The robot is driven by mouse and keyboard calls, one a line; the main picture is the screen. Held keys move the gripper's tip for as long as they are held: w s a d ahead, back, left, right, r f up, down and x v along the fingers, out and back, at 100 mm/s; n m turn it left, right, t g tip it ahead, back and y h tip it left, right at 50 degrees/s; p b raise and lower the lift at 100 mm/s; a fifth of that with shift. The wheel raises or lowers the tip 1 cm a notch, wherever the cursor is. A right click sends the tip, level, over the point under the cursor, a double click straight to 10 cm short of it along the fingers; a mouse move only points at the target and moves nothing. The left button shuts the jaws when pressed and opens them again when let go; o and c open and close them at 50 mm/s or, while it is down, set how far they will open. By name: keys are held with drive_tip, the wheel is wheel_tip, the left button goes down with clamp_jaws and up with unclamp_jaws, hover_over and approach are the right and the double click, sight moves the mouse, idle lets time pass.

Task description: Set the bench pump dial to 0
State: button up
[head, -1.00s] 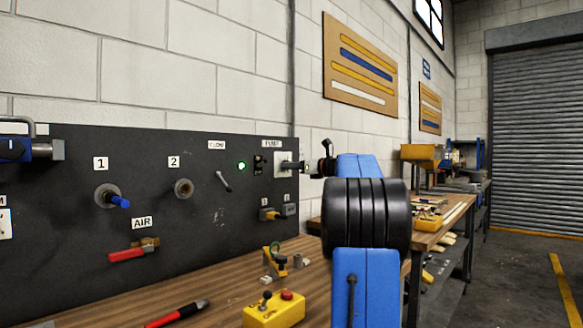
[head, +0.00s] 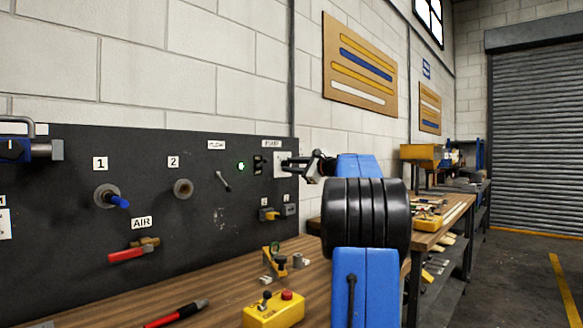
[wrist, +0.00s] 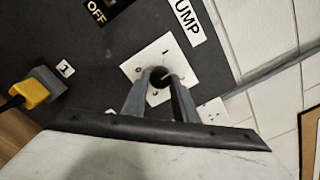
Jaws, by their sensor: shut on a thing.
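The pump dial (wrist: 158,77) is a dark round knob on a white plate (wrist: 136,66) beneath a PUMP label (wrist: 188,22). My gripper (wrist: 160,84) is shut on the knob, one finger on each side, in the wrist view. Small marks show on the plate around the knob, but I cannot tell which mark it points to. In the head view my gripper (head: 296,163) reaches the white plate (head: 279,170) at the panel's right end and hides the knob.
Left of the dial is a switch with an OFF label (wrist: 96,12). A yellow plug-like part (wrist: 30,93) is in a grey socket below it. The dark panel (head: 60,190) also carries valves and a green lamp (head: 241,166). A yellow control box (head: 274,309) stands on the bench.

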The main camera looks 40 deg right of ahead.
drive_tip(key=n, duration=1.4)
drive_tip(key=shift+n, duration=0.4)
drive_tip(key=n, duration=0.6)
drive_tip(key=shift+a, duration=0.1)
drive_tip(key=shift+n, duration=2.7)
drive_tip(key=o, duration=1.1)
drive_tip(key=shift+c, duration=0.2)
drive_tip(key=shift+r, duration=0.1)
